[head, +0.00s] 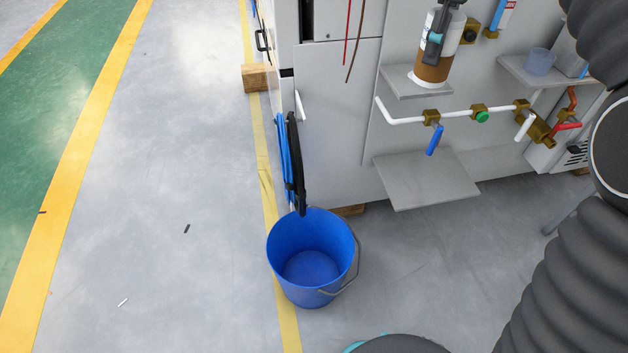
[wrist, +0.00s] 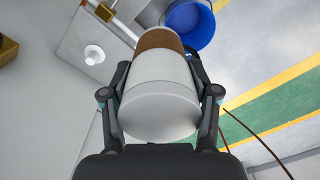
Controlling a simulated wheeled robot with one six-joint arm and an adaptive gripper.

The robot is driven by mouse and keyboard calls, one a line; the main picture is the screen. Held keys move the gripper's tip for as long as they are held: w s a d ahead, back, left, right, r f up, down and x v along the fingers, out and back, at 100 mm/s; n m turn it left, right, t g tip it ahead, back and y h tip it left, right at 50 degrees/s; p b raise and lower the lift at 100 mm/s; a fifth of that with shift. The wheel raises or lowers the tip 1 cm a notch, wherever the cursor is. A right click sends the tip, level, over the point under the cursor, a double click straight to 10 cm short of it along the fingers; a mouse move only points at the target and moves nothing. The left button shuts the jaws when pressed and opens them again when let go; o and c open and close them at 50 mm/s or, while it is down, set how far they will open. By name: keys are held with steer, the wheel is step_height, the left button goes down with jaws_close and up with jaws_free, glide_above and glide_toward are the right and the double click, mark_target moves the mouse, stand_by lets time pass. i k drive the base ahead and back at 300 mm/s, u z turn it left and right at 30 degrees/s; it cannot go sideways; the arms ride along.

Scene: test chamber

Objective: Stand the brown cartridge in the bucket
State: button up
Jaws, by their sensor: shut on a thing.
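The brown cartridge (head: 432,72) is a cylinder with a white upper part and a brown lower part. In the head view it is upright in front of the machine, by a small grey shelf (head: 402,92). My gripper (head: 437,40) is shut on its white part; in the wrist view the fingers (wrist: 160,95) grip the cartridge (wrist: 158,78) from both sides. The blue bucket (head: 300,292) stands upright and empty on the floor, lower and to the left of the cartridge. It also shows at the top of the wrist view (wrist: 205,30), partly behind the cartridge.
White pipes with brass valves and a blue handle (head: 435,140) run below the cartridge. A lower grey shelf (head: 428,182) juts out under them. A blue and black hose (head: 292,165) hangs just behind the bucket.

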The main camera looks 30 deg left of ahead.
mark_target(311, 265)
steer(key=z, duration=1.95)
steer(key=i, duration=0.5)
steer(key=u, duration=4)
steer(key=i, duration=0.5)
steer(key=z, duration=0.5)
steer(key=k, duration=0.3)
steer(key=z, duration=0.55)
